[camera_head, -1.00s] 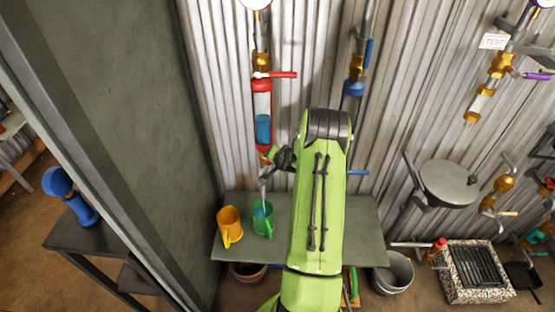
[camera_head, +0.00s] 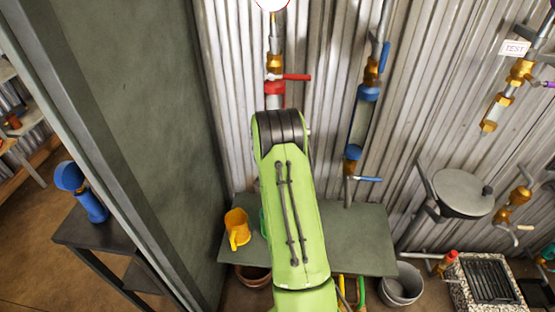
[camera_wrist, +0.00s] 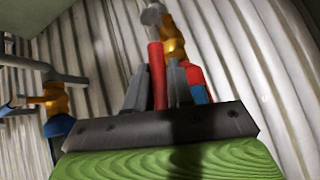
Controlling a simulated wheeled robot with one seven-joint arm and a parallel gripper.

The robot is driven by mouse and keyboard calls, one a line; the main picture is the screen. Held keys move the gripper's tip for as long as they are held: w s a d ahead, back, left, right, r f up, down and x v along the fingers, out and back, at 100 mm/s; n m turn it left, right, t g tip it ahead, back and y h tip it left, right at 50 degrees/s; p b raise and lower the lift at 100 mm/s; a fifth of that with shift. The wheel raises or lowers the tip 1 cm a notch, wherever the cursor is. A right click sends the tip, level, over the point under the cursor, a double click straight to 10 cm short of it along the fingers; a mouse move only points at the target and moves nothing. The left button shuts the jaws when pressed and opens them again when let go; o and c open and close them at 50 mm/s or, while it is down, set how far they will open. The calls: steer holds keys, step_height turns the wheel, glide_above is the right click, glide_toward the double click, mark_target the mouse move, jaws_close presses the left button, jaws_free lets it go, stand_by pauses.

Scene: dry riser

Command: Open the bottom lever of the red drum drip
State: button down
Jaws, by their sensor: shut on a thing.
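The red drum drip (camera_head: 275,88) hangs on the corrugated wall in the head view. Its top red lever (camera_head: 292,77) sticks out to the right. My arm hides its lower part and my gripper there. In the wrist view, which looks upside down, my gripper (camera_wrist: 158,82) is shut on a red lever (camera_wrist: 156,72). The lever lies lengthwise between the two grey fingers. A brass valve (camera_wrist: 173,42) is just beyond it, and part of the red drum (camera_wrist: 195,76) shows beside the right finger.
A blue drum drip (camera_head: 362,110) with a blue bottom lever (camera_head: 368,179) is to the right. A yellow jug (camera_head: 237,229) stands on the shelf (camera_head: 355,245); a green jug (camera_head: 263,223) is mostly hidden. A dark wall panel (camera_head: 130,120) borders the left.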

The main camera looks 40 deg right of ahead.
steer(key=c, duration=1.1)
jaws_free()
steer(key=shift+a, duration=0.1)
steer(key=v, duration=1.5)
steer(key=shift+s+r+p, duration=0.2)
steer(key=shift+s+p, duration=0.05)
steer(key=shift+p, duration=0.1)
steer(key=shift+a, duration=0.1)
